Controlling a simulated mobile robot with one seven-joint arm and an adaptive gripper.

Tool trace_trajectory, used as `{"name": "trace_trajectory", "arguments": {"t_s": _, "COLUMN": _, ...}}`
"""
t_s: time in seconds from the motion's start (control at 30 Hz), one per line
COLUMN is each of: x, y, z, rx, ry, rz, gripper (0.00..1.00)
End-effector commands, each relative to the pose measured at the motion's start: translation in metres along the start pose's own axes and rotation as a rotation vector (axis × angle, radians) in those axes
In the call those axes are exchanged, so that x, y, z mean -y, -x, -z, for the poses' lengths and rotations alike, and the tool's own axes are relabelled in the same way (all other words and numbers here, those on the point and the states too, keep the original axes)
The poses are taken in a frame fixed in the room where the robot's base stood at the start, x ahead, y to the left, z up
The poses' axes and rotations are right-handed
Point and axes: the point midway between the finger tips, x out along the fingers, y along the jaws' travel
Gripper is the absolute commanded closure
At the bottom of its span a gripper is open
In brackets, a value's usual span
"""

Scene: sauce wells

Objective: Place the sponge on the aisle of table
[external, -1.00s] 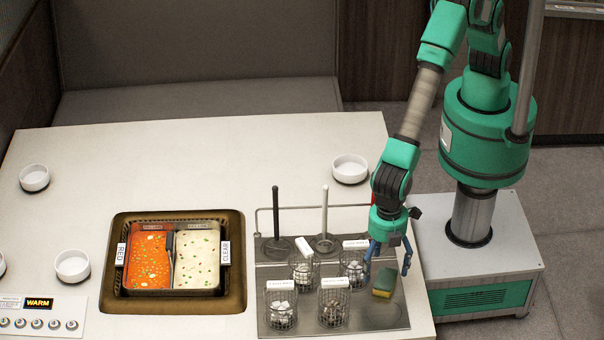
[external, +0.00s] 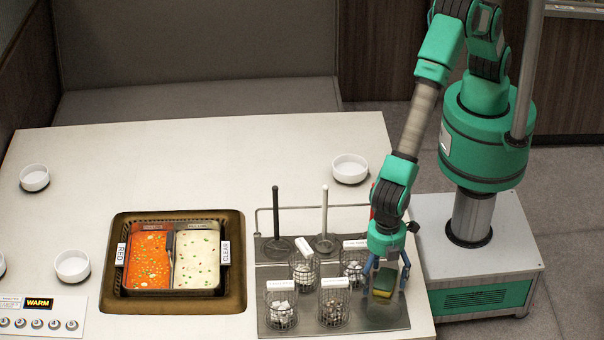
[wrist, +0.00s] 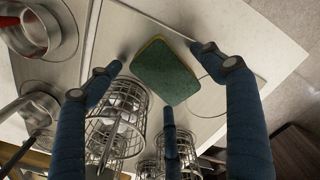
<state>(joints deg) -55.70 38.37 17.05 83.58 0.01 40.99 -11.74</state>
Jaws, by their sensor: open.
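The sponge (external: 382,293), green on top with a yellow edge, is at the right end of the grey metal tray (external: 345,320). In the wrist view the sponge (wrist: 165,72) appears between my spread blue fingers, tilted in the picture. My gripper (external: 385,282) points down over the sponge, with one finger on either side. It is open, and I cannot tell whether any finger touches the sponge. The arm's end hides part of the sponge in the external view. The white table (external: 240,160) stretches out to the left.
Several wire baskets with white labels (external: 334,300) stand on the tray close left of my gripper. Two upright ladle handles (external: 324,212) rise behind them. A two-part soup pot (external: 172,258) is set in the table. Bowls (external: 350,168) stand around; the table's back middle is clear.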

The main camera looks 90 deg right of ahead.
Motion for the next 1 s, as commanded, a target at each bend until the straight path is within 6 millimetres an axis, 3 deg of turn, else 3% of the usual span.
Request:
{"name": "trace_trajectory", "arguments": {"t_s": 0.07, "x": 0.0, "y": 0.0, "z": 0.0, "rx": 0.0, "ry": 0.0, "rz": 0.0, "gripper": 0.2}}
{"name": "trace_trajectory", "arguments": {"t_s": 0.27, "x": 0.0, "y": 0.0, "z": 0.0, "rx": 0.0, "ry": 0.0, "rz": 0.0, "gripper": 0.51}}
{"name": "trace_trajectory", "arguments": {"t_s": 0.77, "x": 0.0, "y": 0.002, "z": 0.0, "rx": 0.0, "ry": 0.0, "rz": 0.0, "gripper": 0.54}}
{"name": "trace_trajectory", "arguments": {"t_s": 1.0, "x": 0.0, "y": 0.018, "z": 0.0, "rx": 0.0, "ry": 0.0, "rz": 0.0, "gripper": 0.54}}
